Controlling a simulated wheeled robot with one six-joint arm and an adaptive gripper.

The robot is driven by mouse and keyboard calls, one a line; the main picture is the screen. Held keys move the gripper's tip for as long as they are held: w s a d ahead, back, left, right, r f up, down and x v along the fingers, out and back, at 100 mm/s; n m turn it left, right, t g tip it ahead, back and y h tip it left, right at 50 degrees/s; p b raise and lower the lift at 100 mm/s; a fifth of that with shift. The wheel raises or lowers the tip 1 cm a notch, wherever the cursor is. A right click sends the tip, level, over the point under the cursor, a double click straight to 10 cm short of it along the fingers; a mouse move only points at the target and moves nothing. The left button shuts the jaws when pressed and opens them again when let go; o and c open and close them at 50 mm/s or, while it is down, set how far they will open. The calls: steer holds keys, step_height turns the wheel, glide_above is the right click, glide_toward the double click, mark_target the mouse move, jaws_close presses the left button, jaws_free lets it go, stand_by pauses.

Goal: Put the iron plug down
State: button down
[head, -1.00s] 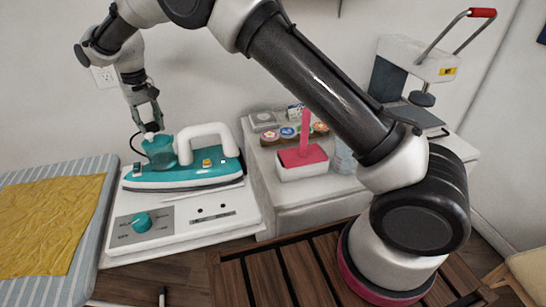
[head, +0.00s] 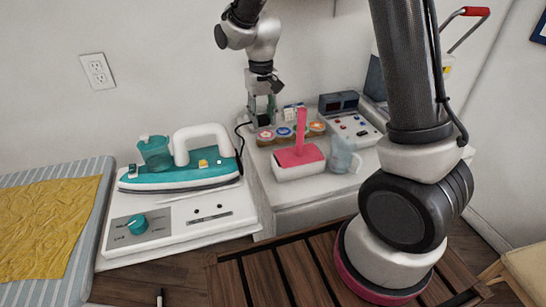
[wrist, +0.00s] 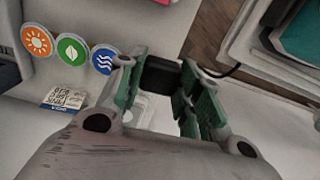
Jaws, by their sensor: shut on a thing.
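The iron plug (wrist: 162,75) is a small black block held between the green-padded fingertips of my gripper (wrist: 158,82). Its dark cord (wrist: 225,72) runs off to the right in the wrist view. In the head view, my gripper (head: 262,110) points down at the back left of the white cabinet top (head: 262,175), behind the round badges. A pale fitting with a round shape (wrist: 145,112) shows partly below the plug in the wrist view; whether the plug touches anything cannot be told. The teal iron (head: 180,178) lies on its white stand to the left.
Round badges (head: 284,132) and a small card (wrist: 68,97) are close to the gripper. A pink block with an upright handle (head: 300,157), a clear jug (head: 343,157) and a control box (head: 350,122) stand to the right. A wall outlet (head: 98,72) is at upper left.

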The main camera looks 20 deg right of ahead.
steer(key=d+f, duration=0.1)
steer(key=f, duration=0.1)
steer(key=s+f, duration=0.1)
steer(key=f, duration=0.1)
steer(key=s+d+f, duration=0.1)
steer(key=f, duration=0.1)
steer(key=shift+s+d+f, duration=0.1)
steer(key=shift+d, duration=0.25)
steer(key=shift+f, duration=2)
steer(key=shift+f, duration=0.1)
steer(key=shift+f, duration=0.5)
steer(key=c, duration=1)
jaws_free()
steer(key=shift+r, duration=0.15)
